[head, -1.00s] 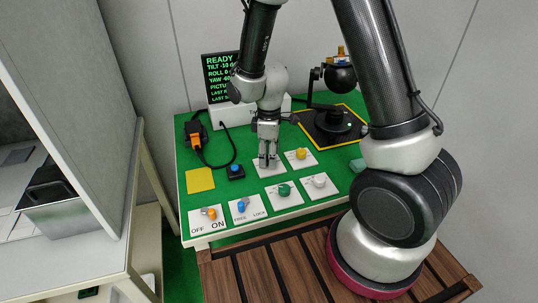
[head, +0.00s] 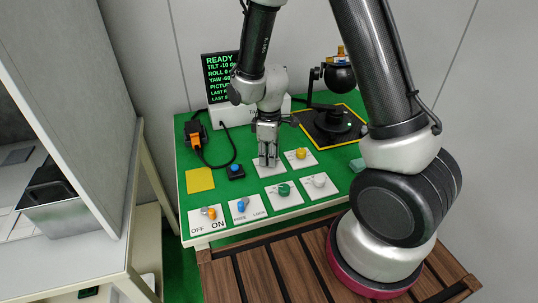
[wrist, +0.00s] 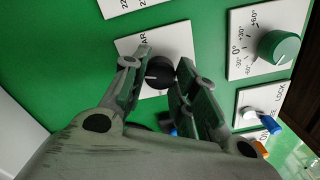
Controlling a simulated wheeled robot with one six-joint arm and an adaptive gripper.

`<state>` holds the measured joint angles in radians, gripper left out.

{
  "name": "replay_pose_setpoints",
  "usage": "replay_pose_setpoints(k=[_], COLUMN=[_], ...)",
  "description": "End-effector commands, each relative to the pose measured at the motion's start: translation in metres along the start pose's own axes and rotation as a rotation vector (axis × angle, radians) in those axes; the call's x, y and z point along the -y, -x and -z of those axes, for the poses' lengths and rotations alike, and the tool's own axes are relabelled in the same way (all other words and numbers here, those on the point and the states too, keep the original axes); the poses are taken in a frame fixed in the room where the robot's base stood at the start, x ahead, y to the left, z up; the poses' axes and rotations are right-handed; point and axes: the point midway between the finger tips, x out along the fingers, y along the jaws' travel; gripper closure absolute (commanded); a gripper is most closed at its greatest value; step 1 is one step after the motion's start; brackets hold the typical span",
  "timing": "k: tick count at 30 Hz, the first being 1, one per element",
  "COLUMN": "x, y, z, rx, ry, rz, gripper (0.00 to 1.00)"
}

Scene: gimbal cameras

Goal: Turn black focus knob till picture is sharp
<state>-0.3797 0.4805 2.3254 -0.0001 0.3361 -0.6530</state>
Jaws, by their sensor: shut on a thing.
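The black focus knob (wrist: 160,72) sits on a white label plate in the wrist view, with a pale pointer mark on its left side. My gripper (wrist: 164,58) has one finger on each side of it and is shut on it. In the head view my gripper (head: 268,163) points down at its white plate (head: 262,172), and the fingers hide the knob. The black screen (head: 220,78) at the back shows green text with READY on top and a picture line too small to read fully.
A yellow knob (head: 301,153), a green knob (head: 284,190) and a white knob (head: 319,180) stand close by. Orange (head: 211,212) and blue (head: 241,205) switches are at the front. A blue button (head: 235,170) is to the left. The gimbal camera (head: 340,75) stands behind right.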

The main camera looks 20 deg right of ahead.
Motion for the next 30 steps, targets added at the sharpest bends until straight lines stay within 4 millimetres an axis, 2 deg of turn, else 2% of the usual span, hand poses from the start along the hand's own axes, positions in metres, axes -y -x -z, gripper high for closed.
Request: replay_pose_setpoints(k=[18,30], x=[-0.0007,-0.0009], y=[0.0005,0.0006], z=[0.0006,0.0008], rx=[-0.002,-0.002], ry=[-0.376,-0.445], rz=[-0.001,-0.001], gripper=[0.95,0.95])
